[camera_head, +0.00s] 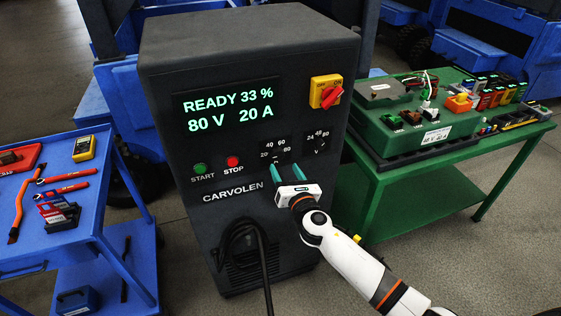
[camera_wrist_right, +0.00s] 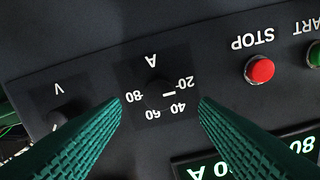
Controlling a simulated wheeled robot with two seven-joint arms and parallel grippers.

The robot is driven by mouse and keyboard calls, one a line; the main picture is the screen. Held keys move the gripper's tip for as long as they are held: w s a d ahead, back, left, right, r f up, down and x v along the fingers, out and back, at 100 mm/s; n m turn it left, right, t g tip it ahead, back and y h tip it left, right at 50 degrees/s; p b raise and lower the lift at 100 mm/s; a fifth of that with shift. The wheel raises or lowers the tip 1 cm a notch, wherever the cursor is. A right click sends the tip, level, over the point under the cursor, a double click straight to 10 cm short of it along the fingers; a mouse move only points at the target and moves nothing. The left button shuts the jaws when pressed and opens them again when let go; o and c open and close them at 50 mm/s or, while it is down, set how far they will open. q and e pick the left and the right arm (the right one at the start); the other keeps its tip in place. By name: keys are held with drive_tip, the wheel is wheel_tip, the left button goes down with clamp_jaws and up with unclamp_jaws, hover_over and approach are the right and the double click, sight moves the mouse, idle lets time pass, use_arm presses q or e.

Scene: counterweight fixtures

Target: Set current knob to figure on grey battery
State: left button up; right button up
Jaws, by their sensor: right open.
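The current knob (camera_wrist_right: 157,90) is black on a black panel, marked A, with 20, 40, 60 and 80 around it. Its white mark lies on the side of 20 and 40. It also shows in the head view (camera_head: 276,154), on the charger's front (camera_head: 200,165). The charger's display (camera_head: 229,111) reads READY 33 %, 80 V, 20 A. My right gripper (camera_head: 286,171) is open, its green fingers just below the knob in the head view and to either side of it in the wrist view, apart from it. I cannot tell which item is the grey battery. My left gripper is out of view.
A voltage knob (camera_wrist_right: 58,118), red STOP button (camera_wrist_right: 259,69) and red-yellow switch (camera_head: 327,92) are nearby. A blue tool cart (camera_head: 100,200) is left.

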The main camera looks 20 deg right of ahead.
sight(278, 157)
drive_tip(key=shift+w+a, duration=0.1)
drive_tip(key=shift+w, duration=2.3)
drive_tip(key=c, duration=1)
drive_tip(key=shift+o, duration=0.2)
